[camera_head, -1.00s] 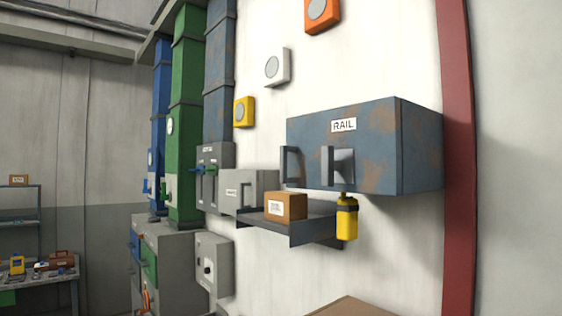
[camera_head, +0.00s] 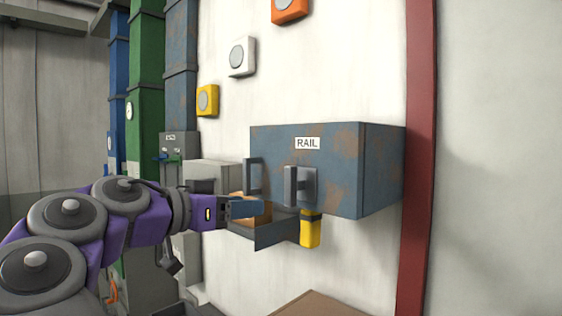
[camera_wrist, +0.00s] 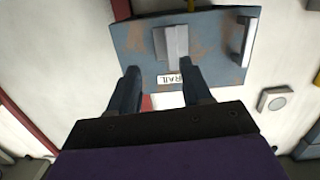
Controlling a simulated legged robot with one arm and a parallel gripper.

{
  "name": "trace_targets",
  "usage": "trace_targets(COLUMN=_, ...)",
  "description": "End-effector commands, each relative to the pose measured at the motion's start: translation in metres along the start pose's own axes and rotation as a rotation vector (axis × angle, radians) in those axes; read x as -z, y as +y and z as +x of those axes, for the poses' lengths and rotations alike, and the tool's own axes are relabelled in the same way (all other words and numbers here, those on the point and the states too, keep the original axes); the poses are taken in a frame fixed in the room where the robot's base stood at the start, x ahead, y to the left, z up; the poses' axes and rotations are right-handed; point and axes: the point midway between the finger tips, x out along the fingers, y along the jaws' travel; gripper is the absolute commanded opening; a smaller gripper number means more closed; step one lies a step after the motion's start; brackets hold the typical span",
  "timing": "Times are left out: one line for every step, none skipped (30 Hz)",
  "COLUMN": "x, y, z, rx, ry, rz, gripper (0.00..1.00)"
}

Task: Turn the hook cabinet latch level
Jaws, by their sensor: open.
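The cabinet (camera_head: 340,170) marked RAIL is blue-grey with rust patches and hangs on the white wall. Its latch (camera_head: 300,186) is a grey plate with an upright bar, on the front's lower part. In the wrist view the cabinet (camera_wrist: 135,38) is upside down, and the latch (camera_wrist: 172,44) lies ahead of my fingers with its bar close to upright in the picture. My gripper (camera_head: 250,208) is open and empty, left of the latch and apart from it. The wrist view shows both fingers of my gripper (camera_wrist: 158,67) spread, with the label between them.
A dark handle (camera_head: 252,176) stands at the cabinet door's left edge. A shelf (camera_head: 275,234) with an orange-brown box (camera_head: 238,211) is partly behind my gripper. A yellow object (camera_head: 310,231) hangs below the cabinet. A red post (camera_head: 417,150) stands at right.

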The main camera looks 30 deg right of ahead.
Motion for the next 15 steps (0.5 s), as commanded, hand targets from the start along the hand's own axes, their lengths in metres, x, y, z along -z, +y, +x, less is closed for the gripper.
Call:
trace_targets(x=0.014, y=-0.006, z=-0.009, rx=0.003, ry=0.036, rz=0.015, gripper=0.49)
trace_targets(x=0.018, y=-0.009, z=-0.012, rx=0.002, ry=0.053, rz=0.024, gripper=0.49)
trace_targets(x=0.021, y=-0.012, z=-0.017, rx=0.003, ry=0.071, rz=0.033, gripper=0.49)
trace_targets(x=0.022, y=-0.014, z=-0.020, rx=0.006, ry=0.082, rz=0.038, gripper=0.49)
trace_targets(x=0.023, y=-0.016, z=-0.023, rx=0.008, ry=0.091, rz=0.043, gripper=0.49)
trace_targets(x=0.025, y=-0.017, z=-0.025, rx=0.010, ry=0.100, rz=0.049, gripper=0.49)
trace_targets(x=0.025, y=-0.018, z=-0.026, rx=0.011, ry=0.104, rz=0.051, gripper=0.49)
trace_targets(x=0.025, y=-0.018, z=-0.026, rx=0.011, ry=0.107, rz=0.053, gripper=0.49)
trace_targets(x=0.025, y=-0.019, z=-0.024, rx=0.010, ry=0.108, rz=0.053, gripper=0.49)
trace_targets(x=0.025, y=-0.019, z=-0.022, rx=0.009, ry=0.108, rz=0.053, gripper=0.49)
trace_targets(x=0.025, y=-0.019, z=-0.019, rx=0.008, ry=0.108, rz=0.053, gripper=0.49)
trace_targets(x=0.025, y=-0.019, z=-0.014, rx=0.007, ry=0.107, rz=0.052, gripper=0.49)
trace_targets(x=0.025, y=-0.019, z=-0.010, rx=0.007, ry=0.107, rz=0.051, gripper=0.49)
trace_targets(x=0.026, y=-0.019, z=-0.005, rx=0.007, ry=0.107, rz=0.051, gripper=0.49)
trace_targets(x=0.026, y=-0.019, z=0.003, rx=0.006, ry=0.105, rz=0.050, gripper=0.49)
